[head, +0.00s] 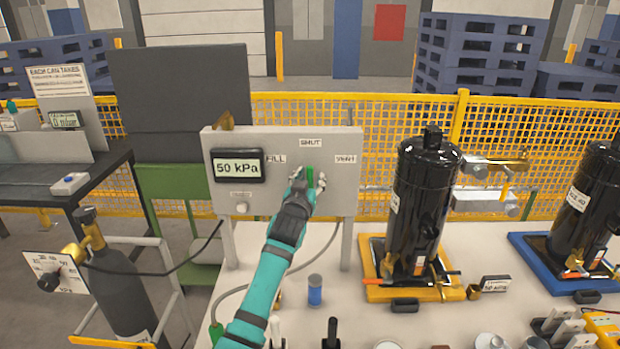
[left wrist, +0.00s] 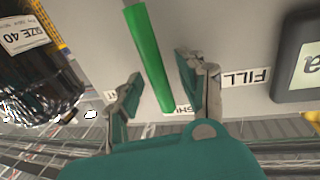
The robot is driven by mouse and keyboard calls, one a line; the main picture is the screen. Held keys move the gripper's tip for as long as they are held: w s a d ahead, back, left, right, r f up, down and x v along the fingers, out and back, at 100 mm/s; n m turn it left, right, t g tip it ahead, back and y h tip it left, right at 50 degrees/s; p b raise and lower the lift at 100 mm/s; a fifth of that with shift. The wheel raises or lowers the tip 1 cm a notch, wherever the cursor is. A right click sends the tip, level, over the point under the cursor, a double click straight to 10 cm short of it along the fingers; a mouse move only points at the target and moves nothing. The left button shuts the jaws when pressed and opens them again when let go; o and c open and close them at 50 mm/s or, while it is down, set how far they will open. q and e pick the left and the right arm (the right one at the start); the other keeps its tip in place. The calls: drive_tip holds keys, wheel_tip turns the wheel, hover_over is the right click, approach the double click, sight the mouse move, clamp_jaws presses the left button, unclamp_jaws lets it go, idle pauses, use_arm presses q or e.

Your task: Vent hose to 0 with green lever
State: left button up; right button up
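The grey panel (head: 225,185) has a display (head: 237,166) reading 50 kPa and labels FILL, SHUT (head: 311,142) and VENT (head: 345,159). The green lever (head: 311,177) stands upright, its tip towards SHUT; my gripper partly hides it. My left gripper (head: 307,183) is at the panel. In the left wrist view, the lever (left wrist: 149,55) lies between the spread fingers of the left gripper (left wrist: 162,92), with a visible gap on each side. A grey hose (head: 330,240) runs below the panel towards a green fitting (head: 216,332). My right gripper is not in view.
Black compressors stand right of the panel, one on a yellow tray (head: 375,292), one on a blue tray (head: 530,250). A blue can (head: 315,290) and small parts stand on the white table (head: 350,315). A gas cylinder (head: 120,285) is at left. A yellow fence (head: 400,110) runs behind.

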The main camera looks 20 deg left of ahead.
use_arm(q)
drive_tip(key=shift+w, duration=0.15)
clamp_jaws()
drive_tip(key=shift+w+f, duration=0.15)
drive_tip(key=shift+f, duration=0.1)
idle(0.4)
